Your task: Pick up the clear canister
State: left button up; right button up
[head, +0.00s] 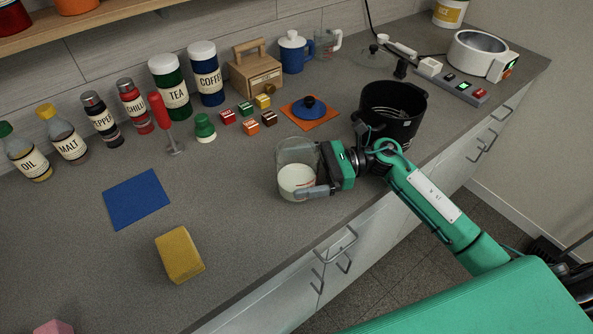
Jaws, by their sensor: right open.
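The clear canister (296,158) stands upright on the grey counter, near its front edge. It is see-through, with something white in its lower part. My right gripper (312,177) reaches in from the right at the canister's side. Its jaws are open, and one grey finger lies across the canister's front right side. The other finger is mostly hidden, and I cannot tell whether either finger touches the canister. My left gripper is out of view.
A black pot (393,112) stands close behind my right wrist. A blue lid on an orange mat (322,124) and several small coloured boxes lie behind the canister. A yellow block (179,255) and a blue mat (138,199) lie left, with bare counter between.

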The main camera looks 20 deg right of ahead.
jog(key=shift+a, duration=0.35)
jog(key=shift+c, duration=0.4)
jog(key=c, duration=1.1)
jog(key=shift+r, duration=0.1)
